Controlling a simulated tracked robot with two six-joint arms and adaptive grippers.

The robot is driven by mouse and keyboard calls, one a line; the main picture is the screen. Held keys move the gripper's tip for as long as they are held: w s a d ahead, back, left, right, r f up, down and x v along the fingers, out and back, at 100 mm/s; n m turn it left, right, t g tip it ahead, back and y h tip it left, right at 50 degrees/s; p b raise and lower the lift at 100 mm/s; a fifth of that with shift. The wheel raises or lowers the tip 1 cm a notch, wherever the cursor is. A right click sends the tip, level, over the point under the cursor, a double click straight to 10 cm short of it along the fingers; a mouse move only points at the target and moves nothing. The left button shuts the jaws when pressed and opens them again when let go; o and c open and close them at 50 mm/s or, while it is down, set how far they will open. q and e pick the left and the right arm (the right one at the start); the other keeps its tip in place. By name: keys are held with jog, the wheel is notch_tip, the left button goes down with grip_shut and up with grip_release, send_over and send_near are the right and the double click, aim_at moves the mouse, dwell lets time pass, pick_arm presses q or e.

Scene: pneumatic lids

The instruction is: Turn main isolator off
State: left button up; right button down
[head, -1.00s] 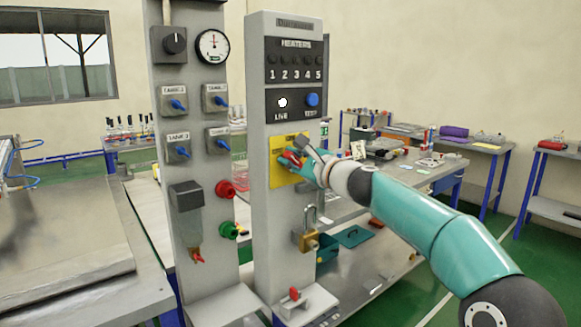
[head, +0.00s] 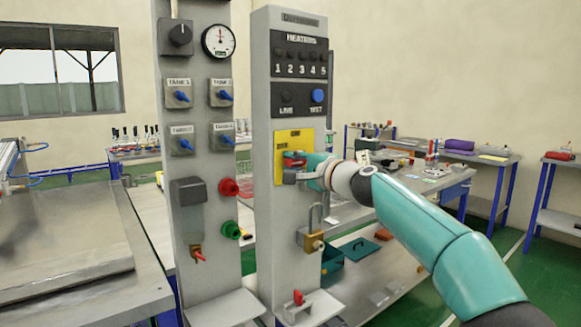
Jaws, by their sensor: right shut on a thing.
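The main isolator is a red handle (head: 294,156) on a yellow plate (head: 281,168) with an "ON" mark at its top, on the right-hand grey column. The handle now lies roughly level. My right gripper (head: 297,166) is at the plate and shut on the handle, partly hiding it. Its teal arm comes in from the right. The "LIVE" lamp (head: 287,97) above the plate looks dark. My left gripper is not in view.
A brass padlock (head: 314,239) hangs below the plate, and a small red part (head: 298,297) sits at the column's foot. The left column (head: 190,140) carries tank switches, a gauge and red and green buttons. Benches stand behind.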

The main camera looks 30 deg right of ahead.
jog(key=shift+d+f, duration=0.2)
jog(key=shift+f, duration=0.15)
jog(key=c, duration=1)
grip_release()
jog(key=shift+w+d, duration=0.1)
jog(key=shift+w, duration=0.05)
jog(key=shift+c, duration=0.2)
jog(key=shift+r, duration=0.2)
jog(key=s, duration=1.2)
jog(key=shift+d, duration=0.4)
jog(key=shift+f, duration=0.25)
